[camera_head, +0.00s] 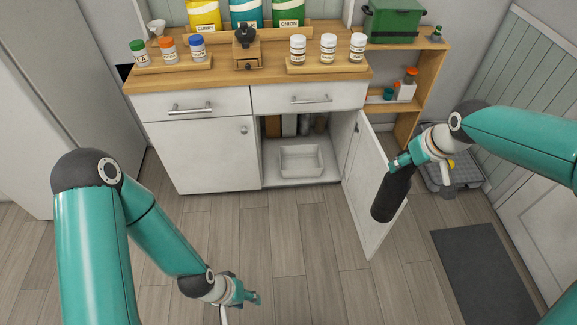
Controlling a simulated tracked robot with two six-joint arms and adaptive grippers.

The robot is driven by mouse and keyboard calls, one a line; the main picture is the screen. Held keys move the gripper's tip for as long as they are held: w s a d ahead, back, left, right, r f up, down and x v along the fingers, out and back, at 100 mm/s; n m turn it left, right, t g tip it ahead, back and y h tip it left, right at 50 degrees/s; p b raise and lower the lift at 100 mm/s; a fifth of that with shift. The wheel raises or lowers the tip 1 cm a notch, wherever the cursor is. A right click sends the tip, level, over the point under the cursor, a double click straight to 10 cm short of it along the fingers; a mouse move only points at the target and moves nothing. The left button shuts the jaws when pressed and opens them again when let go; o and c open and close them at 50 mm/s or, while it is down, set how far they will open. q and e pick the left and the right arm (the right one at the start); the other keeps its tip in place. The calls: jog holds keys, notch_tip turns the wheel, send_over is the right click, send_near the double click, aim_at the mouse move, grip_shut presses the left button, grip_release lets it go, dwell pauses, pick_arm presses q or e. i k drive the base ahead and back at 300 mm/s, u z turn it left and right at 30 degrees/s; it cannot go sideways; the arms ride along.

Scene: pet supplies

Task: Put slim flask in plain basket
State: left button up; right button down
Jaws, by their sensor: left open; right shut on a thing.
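A slim dark flask (391,197) hangs below my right gripper (402,163), which is shut on its upper end. The flask is slightly tilted and stands out in front of the open cabinet door (367,190). A plain white basket (301,174) sits on the floor of the open cabinet, to the left of the flask and apart from it; it looks empty. My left gripper (247,299) is open and empty, low over the wooden floor at the bottom of the view.
Several items stand at the back of the cabinet (290,125) behind the basket. A shelf unit (410,85), a grey crate (445,185) and a dark mat (485,275) are at the right. The middle floor is clear.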

aim_at(300, 162)
jog(key=u, duration=0.45)
jog(key=i, duration=1.35)
jog(key=z, duration=0.55)
